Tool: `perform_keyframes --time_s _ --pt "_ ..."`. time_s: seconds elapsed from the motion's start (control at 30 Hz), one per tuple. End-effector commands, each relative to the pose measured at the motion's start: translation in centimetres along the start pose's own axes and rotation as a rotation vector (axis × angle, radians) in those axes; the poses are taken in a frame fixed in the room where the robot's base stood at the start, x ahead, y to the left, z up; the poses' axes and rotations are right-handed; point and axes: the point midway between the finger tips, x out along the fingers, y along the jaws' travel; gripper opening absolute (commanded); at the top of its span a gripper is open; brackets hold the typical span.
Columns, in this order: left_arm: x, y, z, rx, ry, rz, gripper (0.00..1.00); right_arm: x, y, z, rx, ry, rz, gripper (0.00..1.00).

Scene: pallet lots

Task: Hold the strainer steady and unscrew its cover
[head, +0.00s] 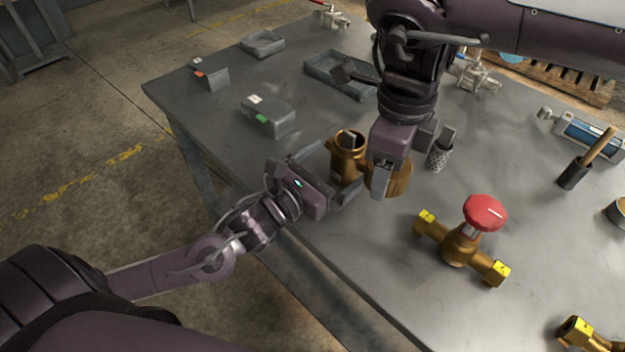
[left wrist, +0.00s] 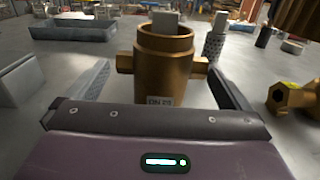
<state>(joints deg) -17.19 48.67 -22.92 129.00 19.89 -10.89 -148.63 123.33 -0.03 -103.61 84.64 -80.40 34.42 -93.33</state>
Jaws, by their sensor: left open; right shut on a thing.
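The brass strainer body (head: 347,158) stands upright near the table's front edge, its round mouth open at the top. It also shows in the left wrist view (left wrist: 163,78), with side ports and a label. My left gripper (head: 326,176) is open, with its fingers spread on either side of the body and gaps showing in the wrist view. My right gripper (head: 384,176) is shut on the round brass cover (head: 401,182), off the body and to its right. The cover's ridged edge shows at the left wrist view's upper right (left wrist: 300,14). A grey piece shows at the strainer's mouth; I cannot tell what it is.
A perforated metal cylinder (head: 438,156) stands right of the cover. A brass valve with a red handwheel (head: 485,212) lies to the right. A grey box (head: 268,116) and a blue-grey tray (head: 340,75) are behind. The table (head: 350,255) is clear in front of the valve's left side.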

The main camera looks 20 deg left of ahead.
Motion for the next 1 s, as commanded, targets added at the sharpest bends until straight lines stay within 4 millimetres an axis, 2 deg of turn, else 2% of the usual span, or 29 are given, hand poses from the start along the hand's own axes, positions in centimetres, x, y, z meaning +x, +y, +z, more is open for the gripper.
perform_keyframes --time_s 0.03,0.2,0.4,0.6,1.0 --pt "-1.1 -0.2 -0.2 0.001 0.006 -0.006 1.00 0.2 0.0 0.0 0.000 0.000 0.000 0.32" --pt "-3.7 -0.1 -0.1 0.001 0.005 -0.004 1.00 0.3 0.0 0.0 0.000 0.000 0.000 0.32" --pt "-5.7 -0.1 -0.1 0.000 0.003 -0.002 1.00 0.2 0.0 0.0 0.000 0.000 0.000 0.32" --pt "-6.5 0.0 0.1 0.000 -0.001 -0.001 1.00 0.2 0.0 0.0 0.000 0.000 0.000 0.32" --pt "-6.5 0.2 -0.3 -0.013 0.005 0.006 1.00 0.3 -0.1 -0.1 -0.003 -0.001 0.000 0.32"
